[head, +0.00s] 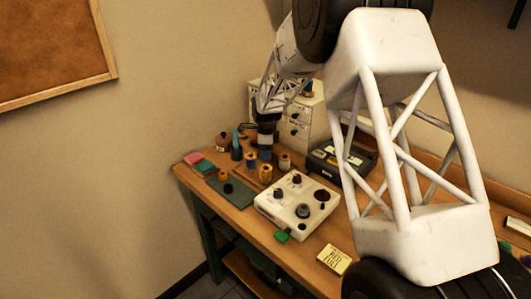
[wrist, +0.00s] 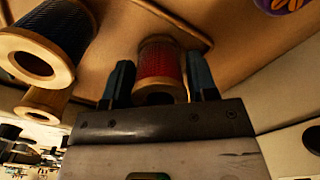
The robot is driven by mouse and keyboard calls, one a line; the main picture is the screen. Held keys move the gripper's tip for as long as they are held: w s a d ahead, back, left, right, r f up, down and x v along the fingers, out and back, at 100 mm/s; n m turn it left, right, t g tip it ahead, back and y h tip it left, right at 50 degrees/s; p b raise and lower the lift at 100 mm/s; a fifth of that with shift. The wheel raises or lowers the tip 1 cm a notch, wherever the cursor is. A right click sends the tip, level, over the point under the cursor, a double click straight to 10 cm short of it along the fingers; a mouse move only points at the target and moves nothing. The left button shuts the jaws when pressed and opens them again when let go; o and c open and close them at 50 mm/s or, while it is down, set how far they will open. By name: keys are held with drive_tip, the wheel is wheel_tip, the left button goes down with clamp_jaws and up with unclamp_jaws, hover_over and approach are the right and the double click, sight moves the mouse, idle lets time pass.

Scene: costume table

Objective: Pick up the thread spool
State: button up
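A thread spool (wrist: 160,66) with red thread and wooden ends is between my gripper's two dark blue fingers (wrist: 160,82) in the wrist view. One finger is close on each side of it. Whether both fingers press on it is not clear. In the head view my gripper (head: 266,143) points down over the spools at the table's far end, and the red spool is hidden or too small to make out there. A dark blue spool (wrist: 70,28) stands left of the fingers in the wrist view, with another wooden-ended spool (wrist: 42,103) below it.
Small spools (head: 265,173) stand near my gripper. A white control box (head: 297,203) with dark knobs is in front of them. A dark case (head: 340,158) lies to the right, and a white drawer cabinet (head: 300,120) stands behind. A green mat (head: 230,193) is at the left.

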drive_tip(key=c, duration=0.6)
drive_tip(key=shift+o, duration=0.2)
drive_tip(key=shift+r, duration=0.1)
wheel_tip(320, 180, up, 10)
idle(0.6)
